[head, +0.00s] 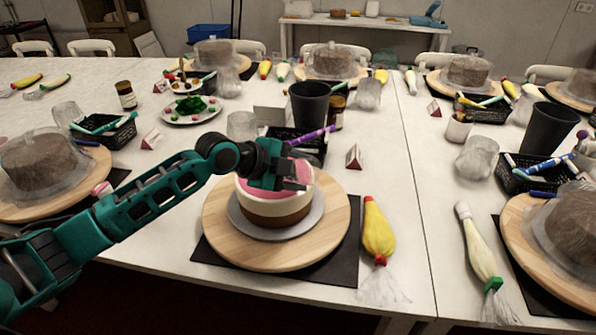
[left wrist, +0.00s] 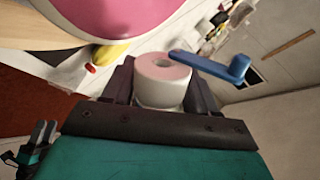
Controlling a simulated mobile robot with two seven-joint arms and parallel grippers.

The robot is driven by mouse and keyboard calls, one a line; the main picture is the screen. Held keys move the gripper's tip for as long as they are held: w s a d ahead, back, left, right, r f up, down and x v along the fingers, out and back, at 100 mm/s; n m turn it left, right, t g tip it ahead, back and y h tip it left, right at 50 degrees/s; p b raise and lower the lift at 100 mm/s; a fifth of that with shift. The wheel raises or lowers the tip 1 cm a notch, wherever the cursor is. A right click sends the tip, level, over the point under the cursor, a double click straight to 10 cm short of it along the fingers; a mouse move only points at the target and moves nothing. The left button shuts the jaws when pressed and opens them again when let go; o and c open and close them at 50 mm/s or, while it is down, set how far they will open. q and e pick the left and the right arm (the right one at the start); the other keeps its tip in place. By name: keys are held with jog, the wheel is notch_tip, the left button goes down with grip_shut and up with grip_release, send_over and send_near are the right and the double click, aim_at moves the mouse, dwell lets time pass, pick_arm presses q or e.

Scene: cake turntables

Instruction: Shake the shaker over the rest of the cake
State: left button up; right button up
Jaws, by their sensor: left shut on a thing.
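The cake (head: 275,212) has a pink top, a cream upper side and a brown lower side. It stands on a grey round board (head: 240,224) on a wooden turntable (head: 310,240). My left gripper (head: 296,180) is over the right part of the cake's top. In the left wrist view, the gripper (left wrist: 163,90) is shut on a small white round shaker (left wrist: 160,95) with a pinkish end and a hole in it. The shaker is mostly hidden by the fingers in the head view. The pink cake top (left wrist: 115,15) fills the upper left of the wrist view.
A yellow piping bag (head: 378,232) lies right of the turntable. Behind the cake stand a black cup (head: 310,103) and a black basket (head: 305,150) with a purple tool (head: 312,134). A wrapped cake (head: 38,162) is at left. Bare tabletop lies beyond the piping bag.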

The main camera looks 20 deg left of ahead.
pick_arm(q)
jog(key=shift+d+r, duration=0.3)
jog(key=shift+d, duration=0.1)
jog(key=shift+a+f, duration=0.35)
jog(key=shift+r+n+h+b, duration=0.25)
jog(key=shift+n+h+b, duration=0.05)
jog(key=shift+b, duration=0.1)
jog(key=shift+d+r+p, duration=0.3)
jog(key=shift+p, duration=0.3)
jog(key=shift+a+f+b, duration=0.2)
jog(key=shift+f+b, duration=0.15)
jog(key=shift+b, duration=0.15)
jog(key=shift+a, duration=0.15)
jog(key=shift+r+h+b, duration=0.15)
jog(key=shift+h+b, duration=0.15)
jog(key=shift+b, duration=0.25)
